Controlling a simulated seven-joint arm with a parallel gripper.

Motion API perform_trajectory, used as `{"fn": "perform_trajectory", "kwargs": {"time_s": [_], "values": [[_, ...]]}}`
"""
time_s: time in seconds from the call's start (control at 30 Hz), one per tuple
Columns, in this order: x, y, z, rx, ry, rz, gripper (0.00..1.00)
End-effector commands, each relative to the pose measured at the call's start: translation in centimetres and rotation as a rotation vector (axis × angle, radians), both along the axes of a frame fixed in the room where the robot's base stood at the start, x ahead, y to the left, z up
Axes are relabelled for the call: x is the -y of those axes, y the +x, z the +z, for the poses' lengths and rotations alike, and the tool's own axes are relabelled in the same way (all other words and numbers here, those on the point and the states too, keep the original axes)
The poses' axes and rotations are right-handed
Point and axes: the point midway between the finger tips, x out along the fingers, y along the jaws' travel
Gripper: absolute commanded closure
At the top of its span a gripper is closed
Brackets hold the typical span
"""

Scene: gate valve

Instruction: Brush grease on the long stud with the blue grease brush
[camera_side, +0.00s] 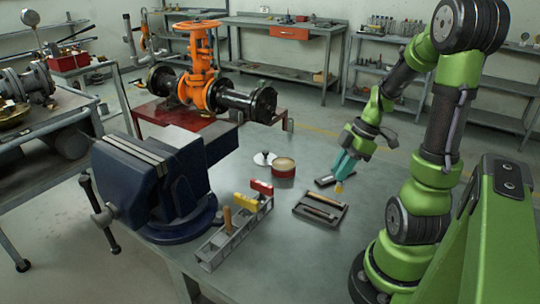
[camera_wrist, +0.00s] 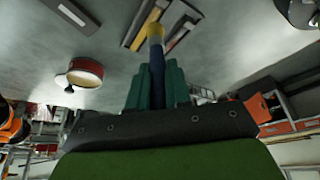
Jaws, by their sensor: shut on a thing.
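My gripper (camera_side: 346,166) hangs over the right part of the bench, its teal fingers pointing down. In the wrist view my gripper (camera_wrist: 155,85) is shut on the blue grease brush (camera_wrist: 157,62), whose yellow tip points away from the fingers. In the side view the brush's yellow tip (camera_side: 338,187) shows just below the fingers, close behind the dark tray. The shallow dark tray (camera_side: 299,214) holds thin, long pieces. I cannot tell whether one of them is the long stud. An open red tin (camera_side: 284,168) with a tan top stands left of my gripper, apart from the brush.
A pale lid (camera_side: 264,158) lies beside the tin. A grey rack (camera_side: 213,251) with yellow, red and brown-handled things stands at the front. A big blue vise (camera_side: 150,180) fills the bench's left. The orange gate valve (camera_side: 203,75) stands behind.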

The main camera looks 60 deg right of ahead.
Motion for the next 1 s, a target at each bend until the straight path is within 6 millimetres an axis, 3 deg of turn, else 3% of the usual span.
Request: {"fn": "perform_trajectory", "kwargs": {"time_s": [0.43,1.0], "values": [[0.0,0.0,3.9,0.001,-0.003,0.001,1.0],[0.0,0.0,4.1,0.0,-0.002,0.001,1.0]]}}
